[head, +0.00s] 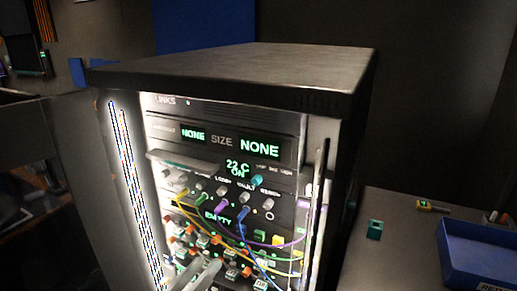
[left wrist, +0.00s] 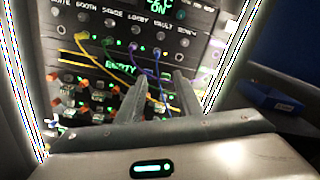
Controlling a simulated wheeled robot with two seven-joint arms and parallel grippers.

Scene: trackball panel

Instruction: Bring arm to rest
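My left gripper (head: 203,272) is at the bottom of the head view, in front of the lower part of a lit rack panel. In the left wrist view its two grey fingers (left wrist: 160,85) point at the panel and stand apart, with nothing seen between them. Behind the fingers are an "EMPTY" display (left wrist: 121,65) and patch cables; I cannot tell whether the fingertips touch any. The rack cabinet (head: 240,65) has a dark top and bright light strips at its sides. My right gripper is not in view.
Yellow, green, purple and blue cables (head: 245,235) hang across the panel near the left gripper. A shelf-like ledge (head: 185,160) juts out above. At right, a grey table holds a blue tray (head: 450,270), a teal block (head: 374,230) and a small yellow item (head: 430,206).

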